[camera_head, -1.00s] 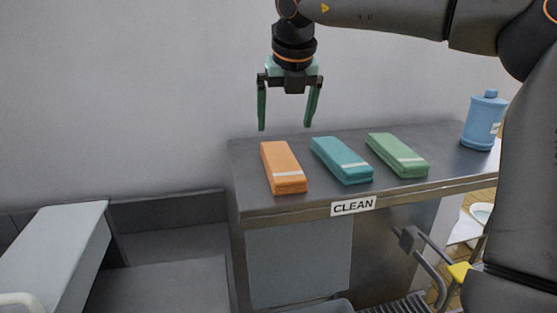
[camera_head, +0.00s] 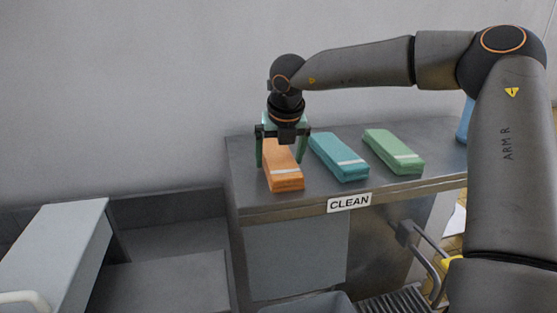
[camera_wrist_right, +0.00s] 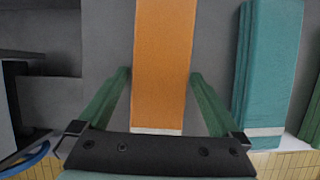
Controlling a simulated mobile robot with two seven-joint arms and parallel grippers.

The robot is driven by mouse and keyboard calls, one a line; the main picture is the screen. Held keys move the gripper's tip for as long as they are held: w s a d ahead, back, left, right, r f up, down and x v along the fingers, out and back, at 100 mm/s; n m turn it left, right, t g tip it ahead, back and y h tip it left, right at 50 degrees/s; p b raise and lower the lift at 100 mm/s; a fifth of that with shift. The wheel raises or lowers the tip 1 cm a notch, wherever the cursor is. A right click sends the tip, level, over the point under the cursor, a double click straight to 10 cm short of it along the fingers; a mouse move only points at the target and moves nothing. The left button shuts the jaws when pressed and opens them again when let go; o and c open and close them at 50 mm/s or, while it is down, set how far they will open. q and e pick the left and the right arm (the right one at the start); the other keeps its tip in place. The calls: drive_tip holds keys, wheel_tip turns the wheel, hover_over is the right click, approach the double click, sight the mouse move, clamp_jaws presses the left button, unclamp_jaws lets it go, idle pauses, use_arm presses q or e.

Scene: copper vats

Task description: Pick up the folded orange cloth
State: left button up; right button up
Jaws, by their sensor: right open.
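The folded orange cloth (camera_head: 284,176) with a pale band lies on the left part of the metal counter marked CLEAN. My right gripper (camera_head: 281,164) is open and pointed down over the far part of this cloth, one finger on each side of it. In the right wrist view the orange cloth (camera_wrist_right: 162,65) runs between the two green fingers of the right gripper (camera_wrist_right: 158,75), with a gap on each side. I cannot tell how far above the counter the fingertips are. My left gripper is not in view.
A folded teal cloth (camera_head: 340,157) lies just right of the orange one, and a folded green cloth (camera_head: 394,151) lies beyond it. A blue bottle (camera_head: 464,121) is mostly hidden behind my right arm. A wall (camera_head: 120,100) stands behind the counter (camera_head: 245,205).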

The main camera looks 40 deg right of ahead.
drive_tip(key=shift+r, duration=0.1)
drive_tip(key=c, duration=1.3)
